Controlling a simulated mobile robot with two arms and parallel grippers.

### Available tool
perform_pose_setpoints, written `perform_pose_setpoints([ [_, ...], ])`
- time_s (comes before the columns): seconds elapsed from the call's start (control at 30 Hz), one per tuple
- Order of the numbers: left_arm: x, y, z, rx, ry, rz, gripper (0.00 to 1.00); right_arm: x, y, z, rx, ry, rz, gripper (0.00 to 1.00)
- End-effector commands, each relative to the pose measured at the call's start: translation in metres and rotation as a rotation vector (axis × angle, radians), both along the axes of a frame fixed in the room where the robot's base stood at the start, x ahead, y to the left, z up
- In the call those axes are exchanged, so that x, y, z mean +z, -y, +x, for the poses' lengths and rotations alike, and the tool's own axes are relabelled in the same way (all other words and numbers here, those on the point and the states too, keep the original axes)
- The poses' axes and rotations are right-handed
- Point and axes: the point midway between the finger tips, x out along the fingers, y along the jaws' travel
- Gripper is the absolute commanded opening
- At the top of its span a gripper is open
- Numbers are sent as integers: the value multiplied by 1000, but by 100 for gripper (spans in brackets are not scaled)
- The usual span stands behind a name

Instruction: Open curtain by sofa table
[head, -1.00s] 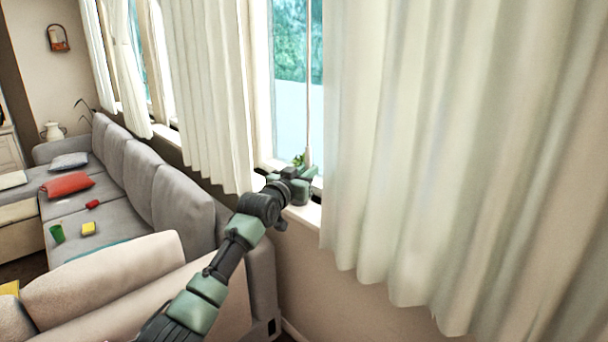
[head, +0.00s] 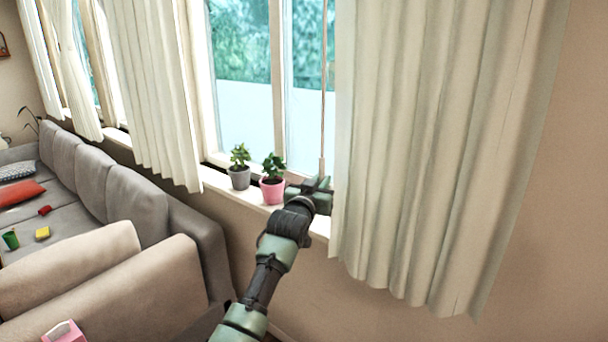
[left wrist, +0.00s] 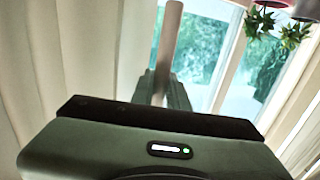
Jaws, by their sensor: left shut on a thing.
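The right-hand cream curtain (head: 430,150) hangs in folds at the right of the window in the head view. A thin upright rod (head: 323,100) hangs along its left edge. My left gripper (head: 321,184) is at the lower end of the rod, just above the sill. In the left wrist view the rod (left wrist: 171,45) runs down between the two fingers (left wrist: 160,90), which are shut on it. The fingertips are partly hidden by my gripper body. My right gripper is not in view.
A pink pot plant (head: 272,190) and a grey pot plant (head: 239,177) stand on the window sill left of my gripper. Another curtain (head: 150,90) hangs farther left. A grey sofa (head: 135,195) stands along the wall; a beige couch back (head: 130,280) is nearer.

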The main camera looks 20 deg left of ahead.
Motion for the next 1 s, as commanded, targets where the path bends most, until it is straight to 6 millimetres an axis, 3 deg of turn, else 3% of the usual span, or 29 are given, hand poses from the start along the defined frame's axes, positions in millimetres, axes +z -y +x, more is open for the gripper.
perform_pose_setpoints([
  [0.23,2,27,-11,-2,4,-1,0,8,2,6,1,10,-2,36],
  [0.7,2,32,-13,-1,4,0,0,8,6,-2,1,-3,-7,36],
  [0.73,2,32,-13,-1,4,0,18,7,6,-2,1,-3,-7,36],
  [0.8,2,32,-13,-1,4,0,37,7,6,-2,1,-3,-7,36],
  [1.0,1,31,-13,-1,3,0,37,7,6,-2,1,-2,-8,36],
])
